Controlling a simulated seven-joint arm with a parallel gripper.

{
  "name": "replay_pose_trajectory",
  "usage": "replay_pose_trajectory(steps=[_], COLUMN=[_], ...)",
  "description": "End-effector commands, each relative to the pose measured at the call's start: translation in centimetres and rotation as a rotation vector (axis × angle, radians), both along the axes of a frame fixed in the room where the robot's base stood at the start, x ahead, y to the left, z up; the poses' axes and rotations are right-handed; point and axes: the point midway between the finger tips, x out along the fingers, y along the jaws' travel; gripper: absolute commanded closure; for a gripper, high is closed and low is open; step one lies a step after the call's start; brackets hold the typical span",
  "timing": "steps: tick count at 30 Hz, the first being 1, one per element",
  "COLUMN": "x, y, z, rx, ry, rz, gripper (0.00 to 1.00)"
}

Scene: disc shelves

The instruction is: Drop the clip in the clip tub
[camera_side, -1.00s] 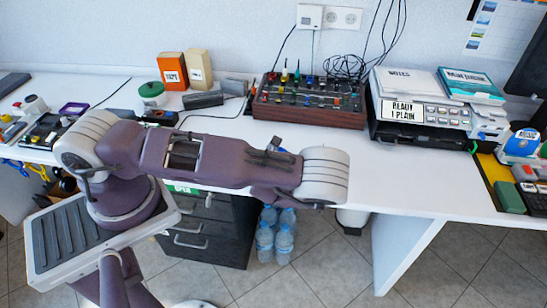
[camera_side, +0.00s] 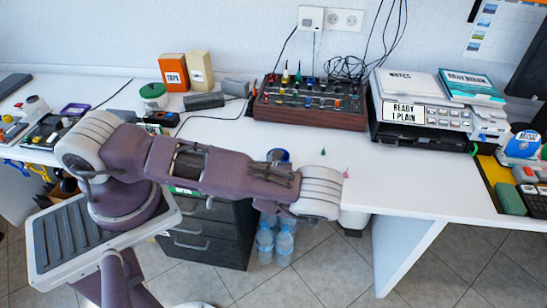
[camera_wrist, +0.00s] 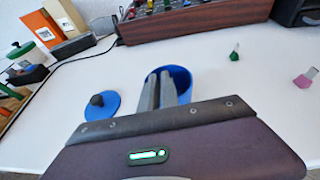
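The clip tub appears to be the round blue tub (camera_wrist: 181,77), with its open top showing in the wrist view. It shows partly behind my arm in the side view (camera_side: 279,155). A small green clip-like piece (camera_wrist: 235,54) and a pink one (camera_wrist: 303,80) stand on the table to the tub's right. They also show as tiny green (camera_side: 323,152) and pink (camera_side: 346,173) specks in the side view. My gripper (camera_wrist: 159,76) has its grey fingers close together, overlapping the left part of the tub in the wrist view. Nothing shows between them. Their height over the tub is unclear.
A blue lid with a black knob (camera_wrist: 101,105) lies left of the tub. A mixer panel (camera_side: 310,103) stands behind, with a printer (camera_side: 420,120) to its right. Tape boxes (camera_side: 174,72) stand at the back left. White table around the small pieces is clear.

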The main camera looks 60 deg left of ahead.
Motion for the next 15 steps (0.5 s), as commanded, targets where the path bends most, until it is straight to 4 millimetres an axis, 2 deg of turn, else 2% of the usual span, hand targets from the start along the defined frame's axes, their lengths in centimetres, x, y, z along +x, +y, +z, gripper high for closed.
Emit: replay_pose_trajectory(steps=[1,5,8,15], x=[-0.7,-0.7,-0.6,-4.2], y=[-0.2,-0.1,-0.2,-4.6], z=[-1.3,-1.3,-0.4,2.6], rx=[-0.023,-0.022,-0.021,-0.020], ry=[0.032,0.033,0.033,0.027], rz=[0.008,0.007,0.005,0.002], gripper=[0.89,0.89,0.89,0.89])
